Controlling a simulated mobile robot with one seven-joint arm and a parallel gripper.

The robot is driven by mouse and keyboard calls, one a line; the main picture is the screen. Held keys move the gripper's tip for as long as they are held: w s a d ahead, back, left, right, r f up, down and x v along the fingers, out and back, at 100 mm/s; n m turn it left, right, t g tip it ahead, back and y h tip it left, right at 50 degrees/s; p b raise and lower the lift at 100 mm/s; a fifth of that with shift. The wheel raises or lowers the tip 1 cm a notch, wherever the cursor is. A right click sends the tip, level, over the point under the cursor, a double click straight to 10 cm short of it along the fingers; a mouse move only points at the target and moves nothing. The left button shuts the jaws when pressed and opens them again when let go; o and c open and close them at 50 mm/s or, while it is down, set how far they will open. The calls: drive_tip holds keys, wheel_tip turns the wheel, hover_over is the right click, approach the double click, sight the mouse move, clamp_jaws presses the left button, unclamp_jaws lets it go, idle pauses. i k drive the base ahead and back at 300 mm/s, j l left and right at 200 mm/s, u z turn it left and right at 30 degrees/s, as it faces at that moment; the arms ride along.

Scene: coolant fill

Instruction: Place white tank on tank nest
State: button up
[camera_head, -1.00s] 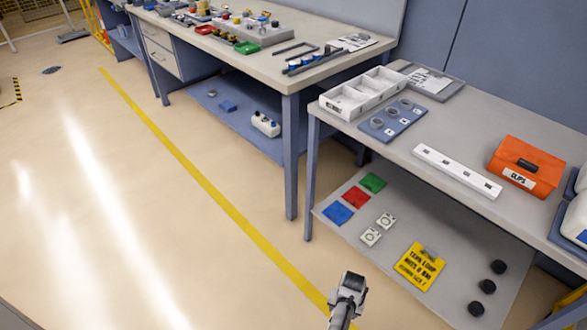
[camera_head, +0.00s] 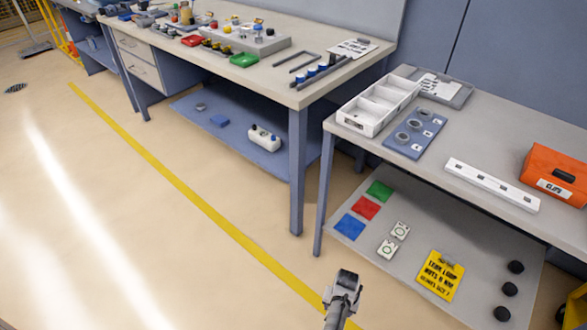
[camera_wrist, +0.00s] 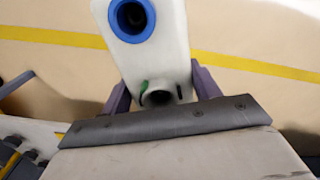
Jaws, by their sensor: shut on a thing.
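A white tank (camera_wrist: 160,50) with a blue ringed opening and a smaller dark opening fills the middle of the wrist view. My gripper (camera_wrist: 160,88) is shut on it, with a purple-grey finger on each side. The tank is off the floor; its far end is cut off by the frame. I cannot tell which item is the tank nest.
The left workbench (camera_head: 310,95) carries dark brackets and several small parts. The right table (camera_head: 445,125) holds a white divided tray (camera_head: 372,118), a blue plate with rings (camera_head: 415,130), a white strip (camera_head: 490,185) and an orange box (camera_head: 556,172).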

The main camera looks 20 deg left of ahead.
sight(298, 62)
drive_tip(key=i+j+z, duration=0.15)
drive_tip(key=j, duration=0.75)
drive_tip(key=j+z, duration=0.1)
drive_tip(key=j, duration=0.8)
